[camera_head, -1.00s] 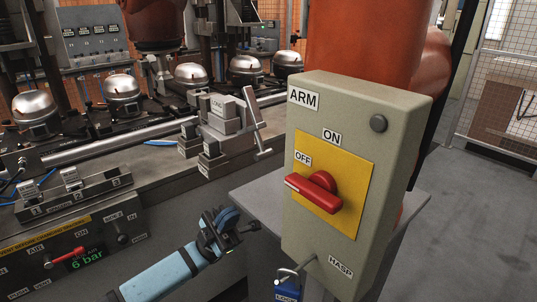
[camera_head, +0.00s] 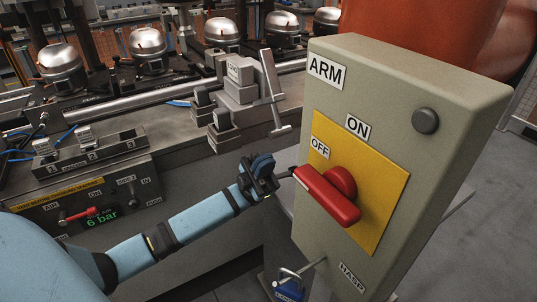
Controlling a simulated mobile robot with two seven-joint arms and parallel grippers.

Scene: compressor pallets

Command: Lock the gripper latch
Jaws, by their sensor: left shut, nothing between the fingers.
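A grey metal block assembly (camera_head: 238,82) with a small label stands on the bench edge at centre. I take its upright lever with a T-shaped end (camera_head: 270,90) to be the latch. The lever leans beside the block, with its crossbar low at the front. My left gripper (camera_head: 284,174) is shut and empty, below and in front of the lever and apart from it. In the picture its tip lies close to the red switch handle's left end; I cannot tell whether they touch. My right gripper is out of view.
The grey-green ARM switch box (camera_head: 318,225) fills the right. Its red rotary handle (camera_head: 328,195) points towards OFF. A blue padlock (camera_head: 289,287) hangs below by the hasp. A control panel (camera_head: 95,212) reads 6 bar at left. Silver compressors (camera_head: 148,42) stand behind.

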